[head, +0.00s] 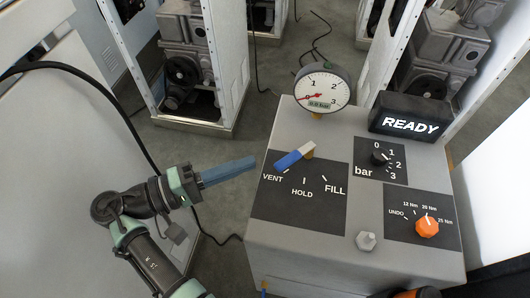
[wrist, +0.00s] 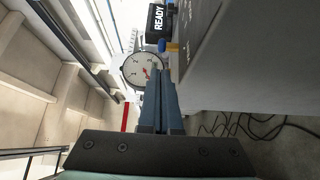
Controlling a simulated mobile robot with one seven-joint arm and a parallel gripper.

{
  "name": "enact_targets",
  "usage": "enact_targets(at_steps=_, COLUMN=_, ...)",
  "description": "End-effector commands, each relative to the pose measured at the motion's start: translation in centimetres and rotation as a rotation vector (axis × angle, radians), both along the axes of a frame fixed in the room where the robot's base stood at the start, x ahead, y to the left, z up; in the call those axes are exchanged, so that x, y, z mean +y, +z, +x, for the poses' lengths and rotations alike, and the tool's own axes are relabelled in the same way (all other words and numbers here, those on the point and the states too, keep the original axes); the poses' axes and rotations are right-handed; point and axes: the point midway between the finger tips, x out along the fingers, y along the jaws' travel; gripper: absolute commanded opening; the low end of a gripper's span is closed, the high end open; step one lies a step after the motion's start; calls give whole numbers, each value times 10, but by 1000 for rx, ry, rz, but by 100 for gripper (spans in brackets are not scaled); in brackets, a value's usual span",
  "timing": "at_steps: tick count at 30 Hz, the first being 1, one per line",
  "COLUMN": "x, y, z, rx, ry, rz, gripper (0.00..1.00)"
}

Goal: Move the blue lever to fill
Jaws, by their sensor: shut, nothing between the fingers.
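The blue lever (head: 288,160) sits on the black VENT/HOLD/FILL plate (head: 310,215) on top of the grey console. Its blue end points down-left at the VENT mark; its pale end lies over a brass pivot. In the wrist view a small blue bit of the lever (wrist: 172,47) shows beside a yellow part, past the fingers. My gripper (head: 254,162) is shut and empty, its long blue-grey fingers pointing right, just left of the lever's blue end. A small gap shows between them in the head view. In the wrist view the closed fingertips (wrist: 160,72) are beside the console's side wall.
A round gauge (head: 322,90) stands at the console's back, its red needle near 0. A lit READY sign (head: 410,123), a black bar knob (head: 379,158), an orange torque knob (head: 427,228) and a grey hex bolt (head: 366,240) are on the console. Cables lie on the floor.

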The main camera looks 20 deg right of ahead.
Motion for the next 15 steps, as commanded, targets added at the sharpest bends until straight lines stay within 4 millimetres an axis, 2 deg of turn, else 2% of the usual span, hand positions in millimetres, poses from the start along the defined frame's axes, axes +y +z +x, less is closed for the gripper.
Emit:
enact_targets(at_steps=1, x=-11, y=1, z=0, rx=1, ry=-4, rz=1, gripper=0)
enact_targets(at_steps=6, x=-36, y=0, z=1, rx=0, ry=-1, rz=1, gripper=0)
enact_targets(at_steps=15, x=-50, y=0, z=2, rx=0, ry=1, rz=1, gripper=0)
